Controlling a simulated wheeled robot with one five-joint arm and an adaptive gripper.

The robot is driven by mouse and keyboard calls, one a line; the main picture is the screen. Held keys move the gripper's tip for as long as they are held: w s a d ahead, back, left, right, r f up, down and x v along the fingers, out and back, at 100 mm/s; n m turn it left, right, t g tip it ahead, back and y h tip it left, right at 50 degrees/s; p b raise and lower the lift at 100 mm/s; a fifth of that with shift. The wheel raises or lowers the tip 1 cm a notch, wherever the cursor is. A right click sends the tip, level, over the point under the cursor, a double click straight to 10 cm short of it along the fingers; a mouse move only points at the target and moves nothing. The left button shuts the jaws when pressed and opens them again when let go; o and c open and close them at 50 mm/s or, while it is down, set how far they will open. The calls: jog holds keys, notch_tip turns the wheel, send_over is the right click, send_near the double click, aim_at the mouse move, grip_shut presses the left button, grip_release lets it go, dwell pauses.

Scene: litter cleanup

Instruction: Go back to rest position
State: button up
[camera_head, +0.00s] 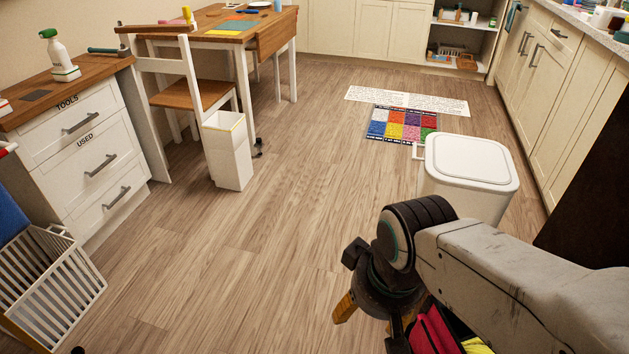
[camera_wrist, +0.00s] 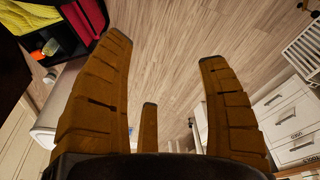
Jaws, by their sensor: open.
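My gripper (camera_head: 345,308) hangs at the lower right of the head view, below the grey arm, with one orange finger showing clearly. In the wrist view my gripper (camera_wrist: 166,50) has its orange fingers spread wide, with nothing between them but a view of the wooden floor. The rest of the gripper is partly hidden by my arm in the head view. A dark container (camera_wrist: 75,8) with red and yellow things in it is close beside the left finger in the wrist view.
A lidded white bin (camera_head: 470,165) stands just beyond my arm. A white drawer unit (camera_head: 85,150), a slatted basket (camera_head: 50,290), a slim white bin (camera_head: 228,150), a chair (camera_head: 190,95) and a table (camera_head: 272,38) line the left. Cabinets (camera_head: 545,90) run along the right. The middle floor is clear.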

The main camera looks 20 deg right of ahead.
notch_tip(320, 180, up, 31)
jog(key=t+p, duration=0.1)
jog(key=p, duration=2.7)
jog(key=shift+s+d+p, duration=0.15)
jog(key=shift+p, duration=0.2)
jog(key=shift+d, duration=0.1)
